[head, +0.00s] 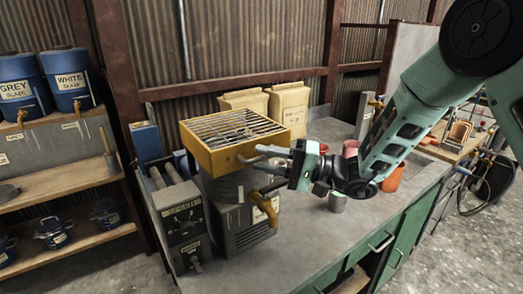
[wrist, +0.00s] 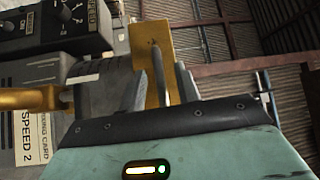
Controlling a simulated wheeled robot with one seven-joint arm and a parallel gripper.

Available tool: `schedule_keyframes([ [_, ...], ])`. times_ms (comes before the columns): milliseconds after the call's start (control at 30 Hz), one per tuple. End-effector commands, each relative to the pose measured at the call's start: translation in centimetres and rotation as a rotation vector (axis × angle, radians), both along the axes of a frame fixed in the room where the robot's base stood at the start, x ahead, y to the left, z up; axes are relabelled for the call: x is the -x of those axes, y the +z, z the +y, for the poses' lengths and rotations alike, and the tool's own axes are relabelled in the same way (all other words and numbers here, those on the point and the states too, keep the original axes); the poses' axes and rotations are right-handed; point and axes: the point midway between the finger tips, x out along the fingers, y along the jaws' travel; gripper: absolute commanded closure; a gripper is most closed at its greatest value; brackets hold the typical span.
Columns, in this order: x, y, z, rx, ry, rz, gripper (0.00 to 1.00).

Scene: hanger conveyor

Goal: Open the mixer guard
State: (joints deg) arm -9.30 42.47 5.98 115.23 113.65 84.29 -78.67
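The mixer (head: 237,190) is a grey machine on the bench. Its guard (head: 190,146), a yellow frame with metal bars, lies flat over the top. My gripper (head: 252,158) is at the guard's near right side, pointing left. In the wrist view a yellow part of the guard (wrist: 155,35) shows ahead, with a grey rod-like handle (wrist: 158,70) standing out from it. The handle lies between the two fingertips of my gripper (wrist: 160,88). The fingers are apart, with gaps seen on both sides of the handle. The fingers partly hide the handle in the head view.
A yellow tap (head: 264,206) sticks out of the mixer below my gripper. A control box (head: 185,225) stands left of the mixer. Paper sacks (head: 289,105) stand behind it.

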Motion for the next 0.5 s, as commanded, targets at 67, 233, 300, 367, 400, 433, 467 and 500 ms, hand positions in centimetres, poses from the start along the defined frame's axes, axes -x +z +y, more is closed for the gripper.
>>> schedule_keyframes([
  [67, -0.09, 0.19, 0.76, 0.000, 0.001, 0.002, 0.67],
  [233, -0.21, 0.14, 1.34, 0.000, 0.000, 0.001, 0.67],
  [300, -0.22, 0.13, 1.37, 0.000, 0.000, 0.001, 0.67],
  [367, -0.22, 0.12, 1.36, 0.000, 0.000, 0.001, 0.67],
  [400, -0.22, 0.12, 1.35, 0.000, 0.000, 0.001, 0.67],
  [433, -0.22, 0.12, 1.35, 0.000, 0.000, 0.001, 0.67],
  [467, -0.22, 0.12, 1.35, 0.000, 0.000, 0.001, 0.70],
  [500, -0.21, 0.11, 1.34, 0.000, 0.000, 0.001, 0.81],
])
